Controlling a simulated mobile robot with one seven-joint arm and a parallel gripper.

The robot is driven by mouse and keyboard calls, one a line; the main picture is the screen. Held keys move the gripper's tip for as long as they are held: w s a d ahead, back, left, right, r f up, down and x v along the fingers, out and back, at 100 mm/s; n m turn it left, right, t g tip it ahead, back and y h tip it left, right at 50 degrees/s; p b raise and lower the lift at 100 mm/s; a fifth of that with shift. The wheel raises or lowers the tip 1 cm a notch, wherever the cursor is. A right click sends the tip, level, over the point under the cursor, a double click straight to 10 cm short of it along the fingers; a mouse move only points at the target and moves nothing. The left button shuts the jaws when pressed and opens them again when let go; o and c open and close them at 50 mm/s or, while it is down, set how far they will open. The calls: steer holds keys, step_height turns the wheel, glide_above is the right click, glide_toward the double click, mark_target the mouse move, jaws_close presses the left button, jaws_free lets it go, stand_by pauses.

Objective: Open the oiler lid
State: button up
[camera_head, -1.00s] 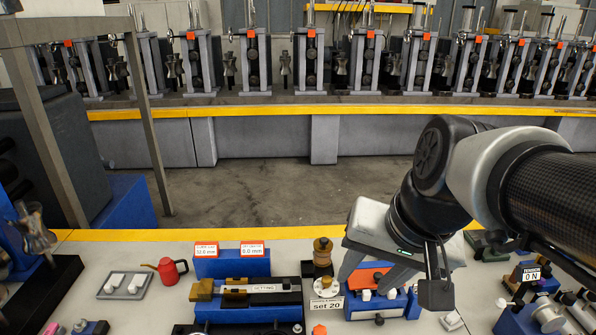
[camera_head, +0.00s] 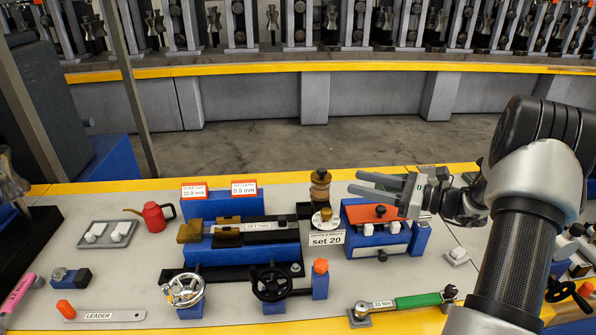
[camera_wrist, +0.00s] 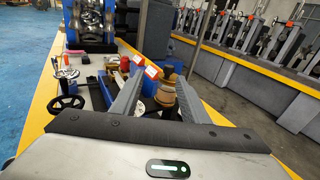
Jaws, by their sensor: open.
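A brass oiler (camera_head: 320,187) with a rounded cap on top stands upright on a dark base, left of my gripper. My gripper (camera_head: 357,182) is open and level, its fingers pointing left toward the oiler's upper part; they appear apart from it in the head view. In the wrist view the brass oiler (camera_wrist: 166,91) shows between the two grey fingers, with nothing gripped. The oiler's cap looks seated on its body; no opening is seen. A red can with a spout (camera_head: 153,216) stands further left on the bench.
A blue block with an orange top (camera_head: 358,240) lies below my gripper. A white round dial (camera_head: 325,220) and a "set 20" sign (camera_head: 326,239) stand in front of the oiler. Red-and-white display signs (camera_head: 194,191) rise to its left. A yellow edge (camera_head: 100,186) runs behind.

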mark_target(321, 172)
steer(key=w+a+f+m+t+b, duration=0.1)
steer(key=w+a, duration=1)
steer(key=a, duration=0.1)
steer(key=shift+a+f+b, duration=0.2)
steer(key=shift+a+b, duration=0.05)
steer(key=shift+b, duration=0.15)
jaws_close()
